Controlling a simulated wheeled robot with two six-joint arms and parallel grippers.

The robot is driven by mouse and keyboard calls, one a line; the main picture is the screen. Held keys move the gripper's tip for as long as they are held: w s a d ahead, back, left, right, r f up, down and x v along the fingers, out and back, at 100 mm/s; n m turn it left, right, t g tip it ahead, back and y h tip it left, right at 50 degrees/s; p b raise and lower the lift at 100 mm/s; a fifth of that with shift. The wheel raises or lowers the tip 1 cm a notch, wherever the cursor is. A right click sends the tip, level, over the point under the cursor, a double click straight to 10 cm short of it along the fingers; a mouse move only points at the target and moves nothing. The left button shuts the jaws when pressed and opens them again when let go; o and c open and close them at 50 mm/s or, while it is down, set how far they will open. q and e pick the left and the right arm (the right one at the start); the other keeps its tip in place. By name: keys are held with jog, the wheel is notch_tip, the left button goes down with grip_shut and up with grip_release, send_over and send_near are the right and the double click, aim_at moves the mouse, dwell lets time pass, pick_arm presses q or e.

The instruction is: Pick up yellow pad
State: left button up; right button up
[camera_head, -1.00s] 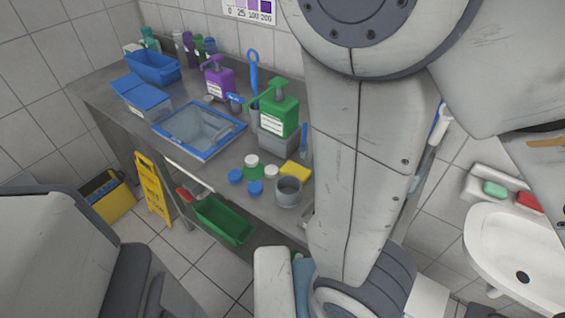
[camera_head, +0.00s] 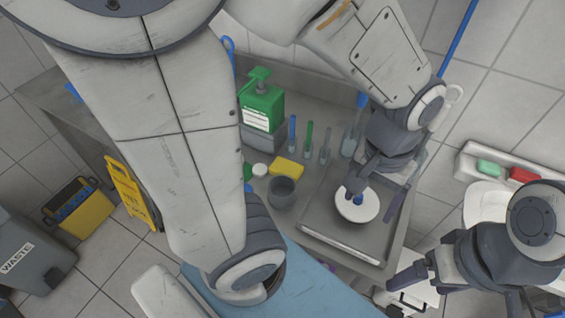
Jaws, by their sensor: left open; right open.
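The yellow pad (camera_head: 287,168) lies flat on the metal counter, just behind a grey cup (camera_head: 282,192) and to the right of a small white-lidded jar (camera_head: 260,170). My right gripper (camera_head: 446,288) is open, at the lower right, beyond the counter's right edge and far from the pad. No gripper touches the pad.
A green pump bottle (camera_head: 262,106) stands behind the pad. Several brushes stand upright to its right. The white disc (camera_head: 357,206) sits on a recessed metal tray (camera_head: 338,243). A large arm link of mine hides the counter's left part. A sink is at the right.

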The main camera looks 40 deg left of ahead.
pick_arm(q)
jog(key=w+a+f+n, duration=0.3)
jog(key=w+a+n, duration=0.4)
jog(key=a+n, duration=0.15)
jog(key=n+b, duration=0.1)
jog(key=n, duration=1.1)
send_over(287, 166)
jog(key=shift+y, duration=0.4)
notch_tip(287, 166, down, 10)
jog(key=shift+f, duration=0.25)
notch_tip(287, 166, down, 5)
jog(key=shift+s+f+p, duration=0.1)
jog(key=shift+s+p, duration=0.05)
jog(key=shift+p, duration=0.35)
jog(key=shift+f, duration=0.45)
jog(key=c, duration=1)
